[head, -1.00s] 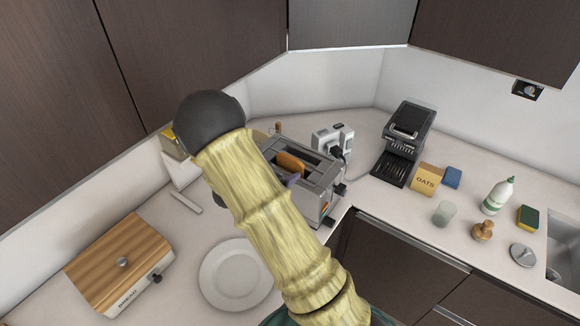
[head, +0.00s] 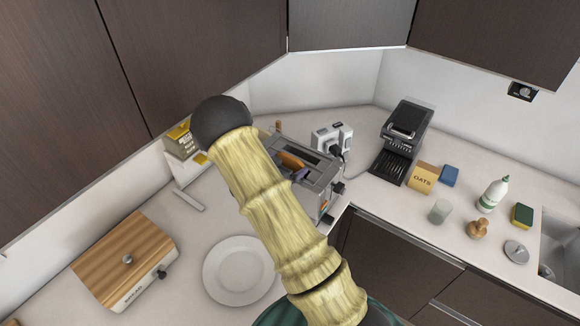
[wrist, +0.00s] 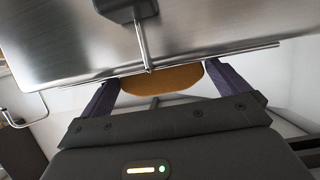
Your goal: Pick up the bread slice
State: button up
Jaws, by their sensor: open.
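The bread slice (head: 291,160) shows as an orange-brown edge in a slot of the grey metal toaster (head: 322,172) in the head view. In the wrist view the slice (wrist: 162,79) sits beside the toaster's shiny metal surface (wrist: 200,28), its lower part toward my gripper. My gripper (wrist: 163,84) is open, with one dark purple finger on each side of the slice and no clear sign of contact. In the head view my arm hides most of the gripper and part of the toaster.
A white plate (head: 238,271) lies in front of the toaster, with a wooden-lidded bread box (head: 125,257) to its left. A coffee machine (head: 401,143), oats box (head: 423,179) and glass (head: 440,211) stand to the right. Cabinets hang overhead.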

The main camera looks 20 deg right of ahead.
dwell(0.3)
jog(key=c, duration=0.4)
notch_tip(320, 180, up, 10)
jog(key=b, duration=0.3)
dwell(0.4)
dwell(0.4)
